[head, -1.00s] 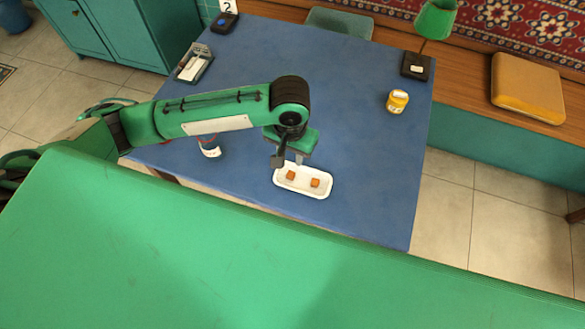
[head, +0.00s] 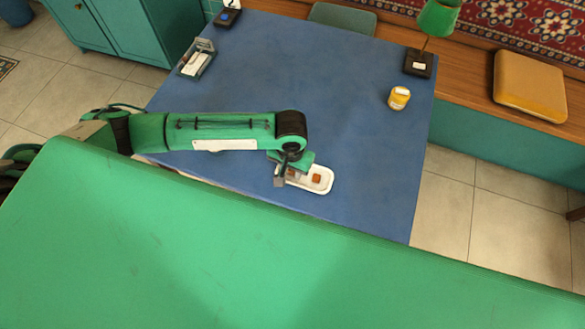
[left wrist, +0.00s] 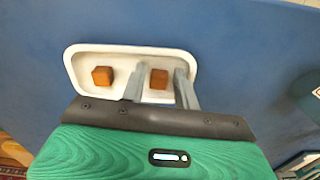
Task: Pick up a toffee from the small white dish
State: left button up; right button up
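The small white dish (head: 327,171) lies near the front edge of the blue table, partly covered by my left gripper (head: 284,175) in the head view. One brown toffee (head: 316,179) shows clear in it. In the left wrist view the dish (left wrist: 82,60) holds two cube-shaped toffees. My left gripper (left wrist: 160,72) is open, its two grey fingers on either side of one toffee (left wrist: 159,79), with a gap showing on both sides. The other toffee (left wrist: 102,76) sits left of the fingers. I cannot tell how close the fingertips are to the dish floor. My right gripper is not in view.
A yellow jar (head: 399,98) and a dark-based green lamp (head: 419,63) stand on the table's right side. A grey tray (head: 196,60) is at the far left. The blue table (head: 330,90) is clear in the middle.

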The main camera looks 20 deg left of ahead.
pick_arm(q)
grip_shut()
jog(key=shift+r, duration=0.15)
